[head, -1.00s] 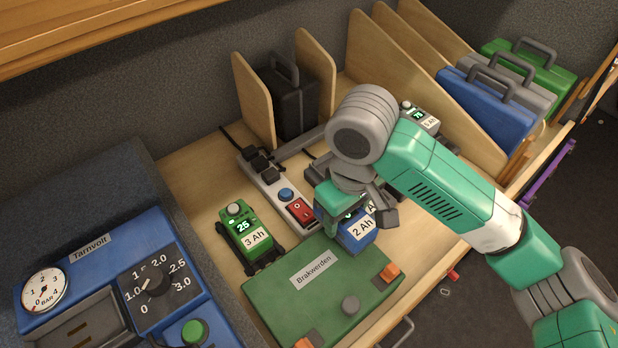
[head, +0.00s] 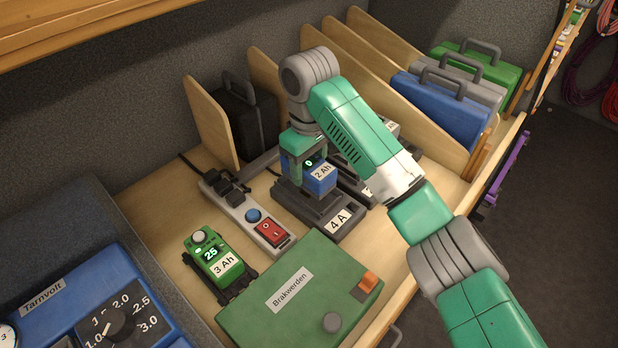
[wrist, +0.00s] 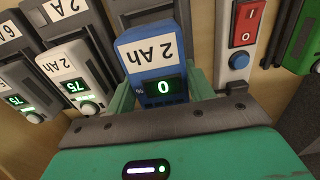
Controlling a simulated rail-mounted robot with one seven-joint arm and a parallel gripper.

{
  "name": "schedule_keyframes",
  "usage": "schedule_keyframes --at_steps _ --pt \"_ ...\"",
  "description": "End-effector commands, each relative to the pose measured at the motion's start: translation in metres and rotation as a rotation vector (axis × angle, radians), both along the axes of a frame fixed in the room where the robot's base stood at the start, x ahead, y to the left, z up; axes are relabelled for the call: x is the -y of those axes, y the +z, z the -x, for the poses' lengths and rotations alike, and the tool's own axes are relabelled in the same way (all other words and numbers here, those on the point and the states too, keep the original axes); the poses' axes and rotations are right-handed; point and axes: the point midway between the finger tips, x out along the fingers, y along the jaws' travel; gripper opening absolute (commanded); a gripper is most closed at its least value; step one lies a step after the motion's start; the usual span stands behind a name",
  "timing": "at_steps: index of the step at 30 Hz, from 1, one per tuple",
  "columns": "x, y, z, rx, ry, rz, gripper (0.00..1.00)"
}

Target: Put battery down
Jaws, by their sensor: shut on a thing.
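A blue battery (head: 321,180) labelled 2 Ah, its display reading 0, is held in my gripper (head: 304,163). In the wrist view the blue battery (wrist: 149,50) sits between the two green fingers, which are shut on it. In the head view it is over the black charger (head: 318,216) labelled 4 A. I cannot tell whether it touches the charger, as the gripper and battery cover part of it. A green 3 Ah battery (head: 214,258) reading 25 stands at the left, apart from the gripper.
A power strip (head: 244,210) with a red switch lies left of the charger. A green Brakwerden case (head: 290,300) is in front. White batteries (wrist: 70,75) reading 75 sit in neighbouring chargers. Wooden dividers (head: 345,85) and a black case (head: 245,120) stand behind.

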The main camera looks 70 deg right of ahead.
Motion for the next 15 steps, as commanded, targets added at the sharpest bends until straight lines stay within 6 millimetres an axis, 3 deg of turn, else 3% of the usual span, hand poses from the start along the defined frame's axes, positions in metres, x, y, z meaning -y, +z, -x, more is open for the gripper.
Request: schedule_keyframes --at_steps 8,15 --pt "0.0 -0.031 0.001 0.0 -0.001 0.0 0.14" --pt "-0.001 -0.034 0.0 0.001 0.0 0.0 0.14"
